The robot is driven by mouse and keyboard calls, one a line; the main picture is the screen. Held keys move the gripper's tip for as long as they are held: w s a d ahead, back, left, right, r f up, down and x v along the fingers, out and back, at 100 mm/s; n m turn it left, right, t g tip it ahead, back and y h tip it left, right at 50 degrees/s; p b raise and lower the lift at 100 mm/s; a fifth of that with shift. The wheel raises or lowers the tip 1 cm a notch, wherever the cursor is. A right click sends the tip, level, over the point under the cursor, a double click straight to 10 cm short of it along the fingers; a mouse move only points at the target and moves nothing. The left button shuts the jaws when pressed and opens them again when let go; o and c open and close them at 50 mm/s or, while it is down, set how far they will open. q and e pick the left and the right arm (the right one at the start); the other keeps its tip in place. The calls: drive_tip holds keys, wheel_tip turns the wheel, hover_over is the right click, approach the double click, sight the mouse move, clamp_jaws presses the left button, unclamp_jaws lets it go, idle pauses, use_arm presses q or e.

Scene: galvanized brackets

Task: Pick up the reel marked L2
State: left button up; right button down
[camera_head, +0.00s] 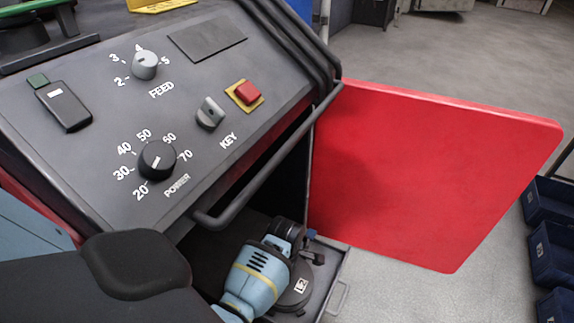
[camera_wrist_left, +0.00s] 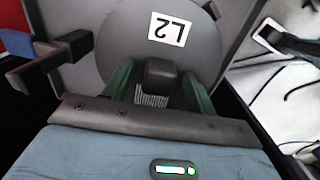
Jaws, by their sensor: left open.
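The reel marked L2 (camera_wrist_left: 140,37) is a dark grey disc with a white label, and fills the upper middle of the left wrist view. In the head view the reel (camera_head: 297,294) lies in an open drawer, partly hidden behind my blue left wrist. My left gripper (camera_wrist_left: 158,72) is open, its two green fingers reaching to the near side of the reel. A dark block (camera_wrist_left: 160,74) at the reel's near edge stands between the fingers, with a gap at each side. The fingers are hard to make out in the head view. My right gripper is out of view.
The open drawer (camera_head: 338,283) sits below a sloping control panel (camera_head: 215,75) with knobs and a rail (camera_head: 268,152). A red door (camera_head: 420,160) stands open to the right. Dark blue bins (camera_head: 553,250) stand on the floor at far right.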

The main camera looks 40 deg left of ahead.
use_arm(q)
drive_tip(key=shift+r, duration=0.1)
clamp_jaws()
drive_tip(key=shift+w, duration=0.1)
idle(0.5)
wheel_tip(320, 180, up, 9)
drive_tip(key=p, duration=0.3)
drive_tip(key=shift+r, duration=0.15)
drive_tip(key=shift+r+p, duration=0.35)
